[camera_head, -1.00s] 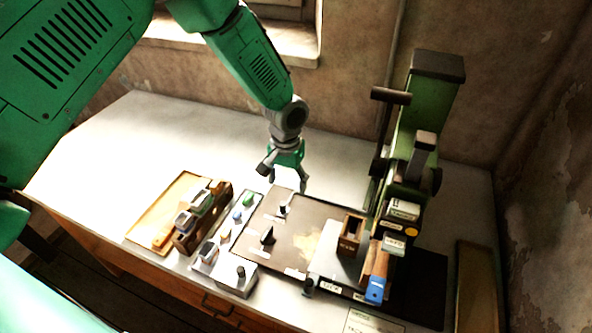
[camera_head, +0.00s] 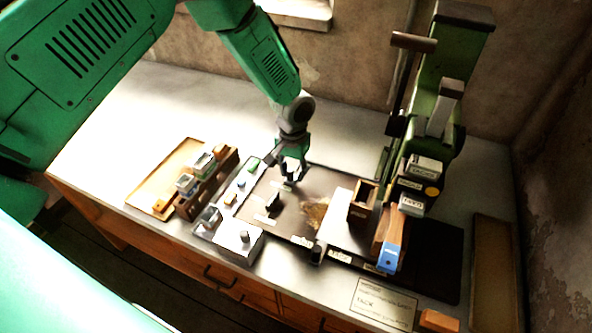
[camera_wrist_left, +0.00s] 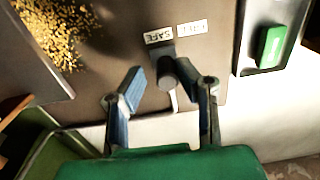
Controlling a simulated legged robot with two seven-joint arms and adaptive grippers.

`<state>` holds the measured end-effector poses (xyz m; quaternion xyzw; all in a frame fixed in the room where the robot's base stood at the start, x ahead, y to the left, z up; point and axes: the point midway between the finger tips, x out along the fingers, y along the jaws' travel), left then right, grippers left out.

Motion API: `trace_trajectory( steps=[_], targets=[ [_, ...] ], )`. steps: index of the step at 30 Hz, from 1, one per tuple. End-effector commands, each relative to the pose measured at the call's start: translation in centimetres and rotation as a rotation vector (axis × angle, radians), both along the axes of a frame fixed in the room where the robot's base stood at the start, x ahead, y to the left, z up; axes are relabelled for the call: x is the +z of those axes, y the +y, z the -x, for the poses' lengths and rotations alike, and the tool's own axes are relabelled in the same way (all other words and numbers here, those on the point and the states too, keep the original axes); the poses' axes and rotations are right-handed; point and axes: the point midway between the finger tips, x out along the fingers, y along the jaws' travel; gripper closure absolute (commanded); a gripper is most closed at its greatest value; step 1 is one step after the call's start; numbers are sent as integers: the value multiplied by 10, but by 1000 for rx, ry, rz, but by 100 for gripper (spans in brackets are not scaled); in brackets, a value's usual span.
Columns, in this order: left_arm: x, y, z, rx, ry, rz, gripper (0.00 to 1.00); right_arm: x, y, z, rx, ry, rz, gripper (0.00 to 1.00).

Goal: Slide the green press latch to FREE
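My left gripper (camera_head: 290,168) reaches down over the back left part of the dark board. In the left wrist view its two fingers (camera_wrist_left: 168,92) are spread, with a dark grey knob (camera_wrist_left: 170,70) between and just beyond their tips. I cannot tell whether they touch it. Two white labels lie beside the knob: one reads SAFE (camera_wrist_left: 159,36), the other (camera_wrist_left: 193,27) is hard to read. The knob looks grey rather than green, and the head view mostly hides it behind the gripper. The green press (camera_head: 448,75) stands at the right. My right gripper is not in view.
A second dark knob (camera_head: 273,202) stands on the board nearer the front. A light panel with small coloured parts (camera_head: 237,232) lies left of the board, beside a wooden rack (camera_head: 212,185). A brown open box (camera_head: 363,203) and a blue-ended block (camera_head: 389,256) stand before the press.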

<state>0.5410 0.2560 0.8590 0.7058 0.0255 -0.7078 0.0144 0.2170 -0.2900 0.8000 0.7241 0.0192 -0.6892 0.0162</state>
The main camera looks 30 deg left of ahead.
Motion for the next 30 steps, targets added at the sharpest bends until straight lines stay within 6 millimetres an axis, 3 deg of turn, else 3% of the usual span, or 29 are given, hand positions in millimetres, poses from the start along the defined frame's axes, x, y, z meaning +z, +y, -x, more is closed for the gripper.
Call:
trace_trajectory(
  steps=[2, 14, 30],
  targets=[
    [-1, -2, 0, 1, -3, 10, 100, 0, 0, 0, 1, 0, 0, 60],
    [0, -3, 0, 1, 0, 1, 99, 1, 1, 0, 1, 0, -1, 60],
    [1, 23, 1, 3, -4, 8, 99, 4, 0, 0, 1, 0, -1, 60]
  ],
)
